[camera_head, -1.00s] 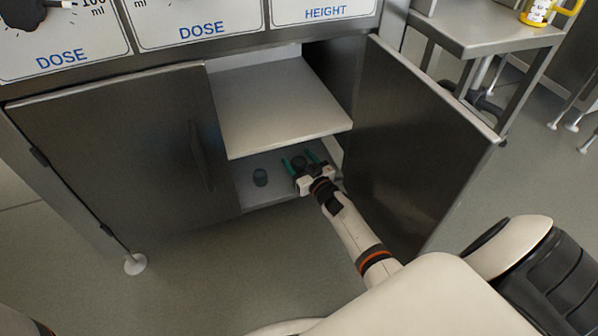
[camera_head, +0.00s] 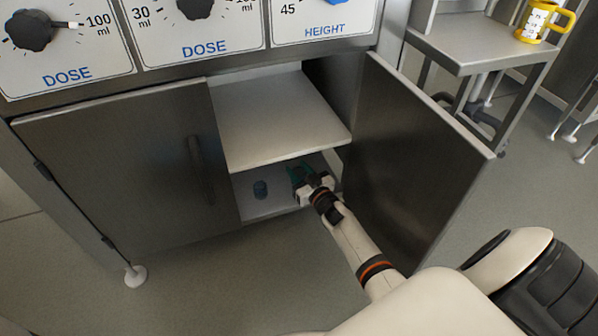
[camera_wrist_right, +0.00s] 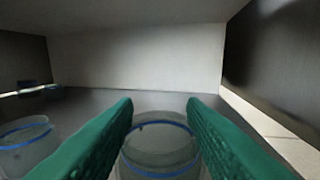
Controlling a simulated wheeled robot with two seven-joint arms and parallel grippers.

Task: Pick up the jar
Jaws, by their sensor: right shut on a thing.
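A clear jar with a blue ring (camera_wrist_right: 158,152) stands upright between the green fingers of my right gripper (camera_head: 301,175) in the right wrist view. The fingers are closed on its two sides, inside the lower part of the open cabinet. In the head view this jar is mostly hidden by the gripper. A second, similar jar (camera_head: 260,189) stands on the cabinet floor to the left of the gripper; it also shows at the left edge of the wrist view (camera_wrist_right: 24,146). My left gripper is not in view.
A shelf (camera_head: 280,130) spans the cabinet above my gripper. The open right door (camera_head: 415,150) stands close to the right of my arm. The left door (camera_head: 120,165) is shut. A side table (camera_head: 480,45) holds a yellow-handled mug (camera_head: 540,22).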

